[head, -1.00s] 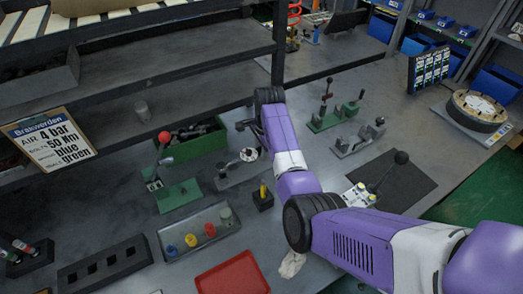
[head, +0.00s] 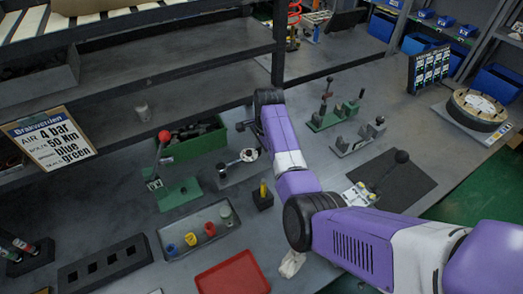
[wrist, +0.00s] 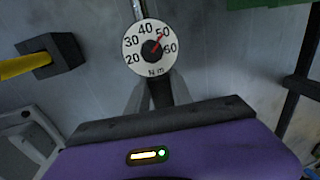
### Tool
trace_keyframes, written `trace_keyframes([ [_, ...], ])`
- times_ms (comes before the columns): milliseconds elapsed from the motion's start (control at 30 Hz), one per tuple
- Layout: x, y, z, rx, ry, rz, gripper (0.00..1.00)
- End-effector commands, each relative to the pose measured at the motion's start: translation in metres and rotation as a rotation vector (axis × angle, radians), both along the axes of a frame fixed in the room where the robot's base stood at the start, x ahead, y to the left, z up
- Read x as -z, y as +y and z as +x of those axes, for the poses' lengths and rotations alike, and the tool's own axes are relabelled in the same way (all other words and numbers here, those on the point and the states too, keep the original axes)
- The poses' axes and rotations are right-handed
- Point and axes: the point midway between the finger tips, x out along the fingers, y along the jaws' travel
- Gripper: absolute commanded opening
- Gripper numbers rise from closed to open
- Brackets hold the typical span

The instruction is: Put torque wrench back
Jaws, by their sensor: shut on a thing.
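The torque wrench shows in the wrist view as a round white dial (wrist: 150,49) marked in N m, its needle near 50, with a metal shaft running up from it. My gripper (wrist: 156,88) is shut on the wrench just below the dial. In the head view the wrench's dial (head: 249,155) shows beside my purple arm. Its shaft points left toward the upright part of a grey valve block (head: 235,178); I cannot tell whether they touch. My arm hides the wrench's handle and my fingertips in the head view.
A yellow-handled tool (head: 262,190) in a black block stands close by. A green bin (head: 190,146), a green fixture with a red-knobbed lever (head: 165,136), a grey tray (head: 172,250) with coloured pieces, a red tray (head: 232,277) and a black slotted rack (head: 105,264) surround it.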

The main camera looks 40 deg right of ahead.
Motion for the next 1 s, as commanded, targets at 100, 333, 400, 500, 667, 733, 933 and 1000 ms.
trace_keyframes([
  [100, 0.002, 0.0, 0.001, 0.0, -0.003, -0.001, 0.0],
  [333, 0.008, 0.0, 0.001, 0.0, -0.002, -0.001, 0.0],
  [400, 0.01, 0.0, 0.001, 0.0, -0.002, -0.001, 0.0],
  [500, 0.013, 0.0, 0.001, 0.0, -0.002, -0.001, 0.0],
  [667, 0.017, 0.0, 0.001, 0.0, -0.002, -0.001, 0.0],
  [733, 0.019, 0.0, 0.001, 0.0, -0.002, -0.001, 0.0],
  [933, 0.024, 0.0, 0.001, 0.0, -0.003, -0.001, 0.0],
  [1000, 0.025, 0.0, 0.001, 0.0, -0.003, -0.001, 0.0],
])
